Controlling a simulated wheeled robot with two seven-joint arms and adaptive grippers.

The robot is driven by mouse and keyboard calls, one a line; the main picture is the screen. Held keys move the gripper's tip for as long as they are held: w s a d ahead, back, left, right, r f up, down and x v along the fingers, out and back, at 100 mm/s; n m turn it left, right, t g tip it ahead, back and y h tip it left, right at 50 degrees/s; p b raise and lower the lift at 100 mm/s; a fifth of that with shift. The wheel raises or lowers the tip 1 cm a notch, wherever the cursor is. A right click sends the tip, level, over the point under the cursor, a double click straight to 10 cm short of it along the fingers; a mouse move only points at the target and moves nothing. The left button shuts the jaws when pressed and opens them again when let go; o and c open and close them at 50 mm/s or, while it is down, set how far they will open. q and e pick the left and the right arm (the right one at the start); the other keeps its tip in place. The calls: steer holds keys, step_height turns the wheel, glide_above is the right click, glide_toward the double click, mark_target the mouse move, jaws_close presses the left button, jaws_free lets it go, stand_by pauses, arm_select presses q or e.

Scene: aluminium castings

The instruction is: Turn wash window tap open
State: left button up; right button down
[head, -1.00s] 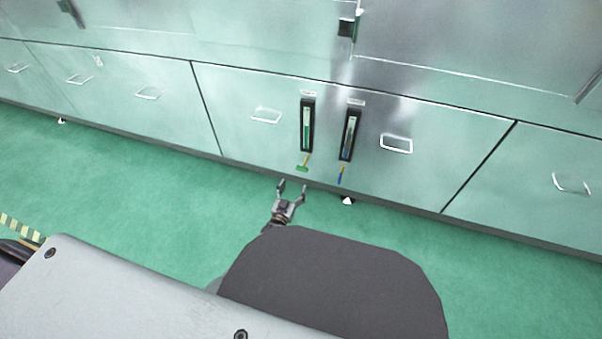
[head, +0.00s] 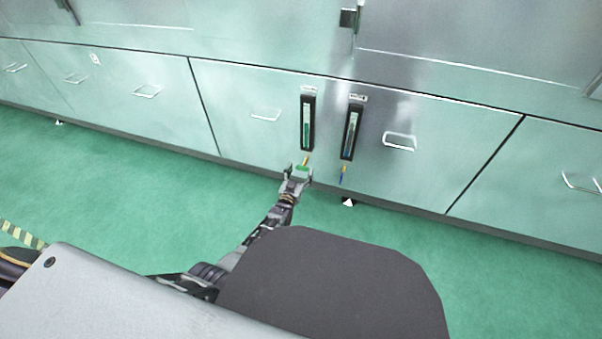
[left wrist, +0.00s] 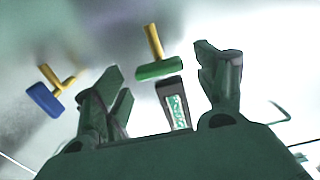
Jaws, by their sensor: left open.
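A tap with a green handle (head: 303,168) on a short yellow stem sits below the left gauge on the cabinet front. It also shows in the left wrist view (left wrist: 159,69), between the spread fingers. A second tap with a blue handle (head: 342,178) sits below the right gauge; in the left wrist view its blue handle (left wrist: 45,99) lies outside the fingers, to the left. My left gripper (head: 299,170) is open at the green handle, its fingers on either side; I cannot tell whether they touch it. My right gripper is not in view.
Two dark-framed gauges, the left one (head: 307,121) and the right one (head: 352,128), stand above the taps. Metal handles (head: 399,141) stick out from the cabinet doors. The green floor (head: 100,190) in front is clear.

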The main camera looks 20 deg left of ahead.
arm_select(q)
steer(key=shift+w+b, duration=0.3)
steer(key=shift+w, duration=0.4)
steer(key=c, duration=1)
